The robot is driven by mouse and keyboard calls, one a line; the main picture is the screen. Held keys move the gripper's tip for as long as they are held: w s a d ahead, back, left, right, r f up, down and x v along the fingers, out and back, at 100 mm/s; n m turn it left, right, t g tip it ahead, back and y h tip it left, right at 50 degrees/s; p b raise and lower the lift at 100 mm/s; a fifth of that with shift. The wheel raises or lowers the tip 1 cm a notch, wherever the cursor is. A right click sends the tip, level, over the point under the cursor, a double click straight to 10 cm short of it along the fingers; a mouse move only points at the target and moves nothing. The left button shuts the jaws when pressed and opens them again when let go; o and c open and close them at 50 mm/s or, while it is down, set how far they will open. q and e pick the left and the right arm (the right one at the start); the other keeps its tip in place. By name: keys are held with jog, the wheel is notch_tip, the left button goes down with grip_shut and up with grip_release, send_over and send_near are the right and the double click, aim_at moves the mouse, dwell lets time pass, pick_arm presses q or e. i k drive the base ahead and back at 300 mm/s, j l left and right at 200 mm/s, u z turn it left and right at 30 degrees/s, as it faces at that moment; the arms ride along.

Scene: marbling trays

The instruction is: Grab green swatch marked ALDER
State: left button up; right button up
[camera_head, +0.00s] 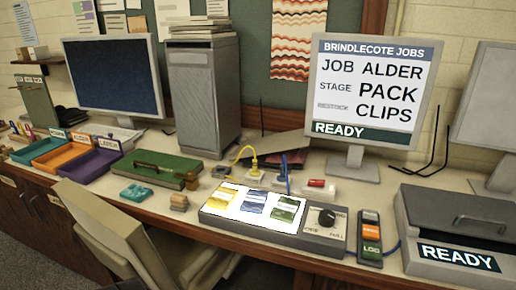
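A green swatch (286,210) lies at the right end of the lit white panel (236,213) of a grey box on the bench. Its marking is too small to read. A blue swatch (252,204) lies in the middle of the panel, and a yellow swatch (211,195) lies at its left end. The three lie apart in a row, with nothing covering them. The monitor (370,90) reads JOB ALDER, STAGE PACK CLIPS, READY. Neither of my grippers is in view.
A black knob (327,217) sits right of the panel, beside a small button unit (370,240). A grey machine (455,235) stands at the right. Cables and plugs (254,170) lie behind the panel. A chair (125,240) stands at the front left.

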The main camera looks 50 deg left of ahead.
aim_at(285, 210)
jog(key=u, duration=1.55)
